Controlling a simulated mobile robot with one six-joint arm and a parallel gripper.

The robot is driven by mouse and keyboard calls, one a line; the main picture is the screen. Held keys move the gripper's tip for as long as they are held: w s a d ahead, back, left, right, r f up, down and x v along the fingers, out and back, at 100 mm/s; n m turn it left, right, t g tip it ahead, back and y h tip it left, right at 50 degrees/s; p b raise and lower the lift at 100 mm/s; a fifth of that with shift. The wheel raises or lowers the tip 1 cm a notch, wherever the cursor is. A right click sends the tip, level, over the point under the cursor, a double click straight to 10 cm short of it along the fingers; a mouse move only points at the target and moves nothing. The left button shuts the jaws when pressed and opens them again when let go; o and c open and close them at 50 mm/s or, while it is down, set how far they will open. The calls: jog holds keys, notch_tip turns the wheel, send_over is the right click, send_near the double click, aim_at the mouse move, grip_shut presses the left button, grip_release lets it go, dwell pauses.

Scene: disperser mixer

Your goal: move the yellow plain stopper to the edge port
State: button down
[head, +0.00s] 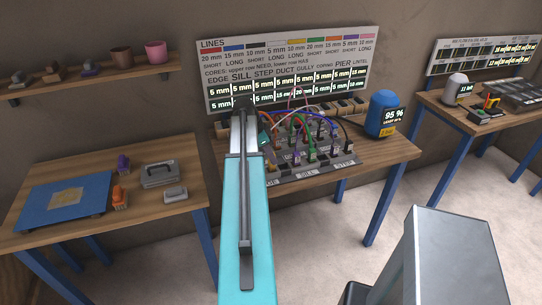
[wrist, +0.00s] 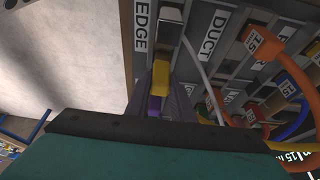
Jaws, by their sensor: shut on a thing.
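The yellow stopper (wrist: 161,78) is between the fingers of my gripper (wrist: 160,93) in the wrist view, with a small purple part (wrist: 155,103) just below it in the picture. The gripper is shut on the stopper. The EDGE label (wrist: 141,26) is a white strip just above and left of the stopper. A pale-topped block (wrist: 170,13) stands right beside that label, in line with the fingers. I cannot tell whether the stopper touches it. In the head view my arm hides the stopper and the edge port.
The DUCT label (wrist: 213,34) and a white cable lie right of the fingers. Orange and blue cables loop farther right. In the head view, colored cables crowd the panel (head: 318,172); a blue dispenser (head: 383,112) stands at right. The left table (head: 150,215) holds a blue mat and tools.

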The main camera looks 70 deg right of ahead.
jog(key=shift+f+b, duration=0.65)
jog(key=shift+f, duration=0.45)
jog(key=c, duration=1.5)
grip_release()
jog(key=shift+o, duration=0.2)
jog(key=shift+r, duration=0.1)
jog(key=b+v, duration=0.3)
jog(key=v, duration=1)
jog(key=shift+a+r+b, duration=0.15)
jog(key=shift+r+b, duration=0.15)
